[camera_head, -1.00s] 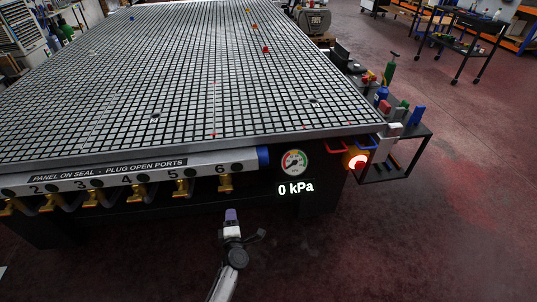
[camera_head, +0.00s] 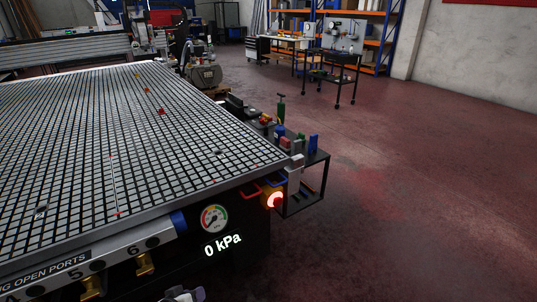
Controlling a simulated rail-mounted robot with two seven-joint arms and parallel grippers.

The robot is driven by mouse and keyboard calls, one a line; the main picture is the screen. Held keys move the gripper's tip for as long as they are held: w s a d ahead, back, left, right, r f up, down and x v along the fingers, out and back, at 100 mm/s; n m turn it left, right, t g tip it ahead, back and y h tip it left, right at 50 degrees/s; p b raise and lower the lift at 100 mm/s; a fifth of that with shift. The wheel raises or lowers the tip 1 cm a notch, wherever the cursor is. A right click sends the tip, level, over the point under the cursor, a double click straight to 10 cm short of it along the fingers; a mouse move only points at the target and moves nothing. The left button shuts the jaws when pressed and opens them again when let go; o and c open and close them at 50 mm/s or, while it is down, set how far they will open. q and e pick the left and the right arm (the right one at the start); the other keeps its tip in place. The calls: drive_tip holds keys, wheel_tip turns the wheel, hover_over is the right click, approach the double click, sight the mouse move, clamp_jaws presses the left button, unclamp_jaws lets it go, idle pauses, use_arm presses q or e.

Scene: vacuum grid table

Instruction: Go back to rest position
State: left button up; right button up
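The vacuum grid table (camera_head: 110,140) fills the left side of the head view, its dark grid top bare except for a few small red and yellow pieces. My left gripper (camera_head: 183,294) shows only as a small grey and pale purple part at the bottom edge, below the table's front panel. Most of it is cut off by the frame, so I cannot see whether its fingers are open or shut. I see nothing held. My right gripper is out of view.
The gauge (camera_head: 214,218) over a "0 kPa" readout and a glowing orange-red lamp (camera_head: 273,199) sit at the table's front corner. A side shelf (camera_head: 306,190) with coloured items juts out right. A black cart (camera_head: 333,68) stands farther back. The red floor (camera_head: 420,200) at right is clear.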

use_arm(q)
drive_tip(key=s+r+m+g+y+p, duration=0.15)
drive_tip(key=s+r, duration=0.25)
drive_tip(key=s, duration=0.7)
drive_tip(key=s+r+m+g+y+p, duration=0.1)
drive_tip(key=s+r+m+y+p, duration=0.2)
drive_tip(key=s, duration=0.8)
drive_tip(key=s+f+g+p, duration=0.2)
drive_tip(key=s+g+p, duration=0.25)
drive_tip(key=s, duration=0.95)
wheel_tip(320, 180, up, 37)
drive_tip(key=p, duration=3.7)
drive_tip(key=shift+w+a+t+h, duration=0.15)
drive_tip(key=shift+w+t+h, duration=0.2)
drive_tip(key=shift+t+h, duration=0.1)
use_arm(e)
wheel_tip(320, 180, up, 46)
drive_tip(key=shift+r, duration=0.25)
use_arm(q)
drive_tip(key=shift+f, duration=0.1)
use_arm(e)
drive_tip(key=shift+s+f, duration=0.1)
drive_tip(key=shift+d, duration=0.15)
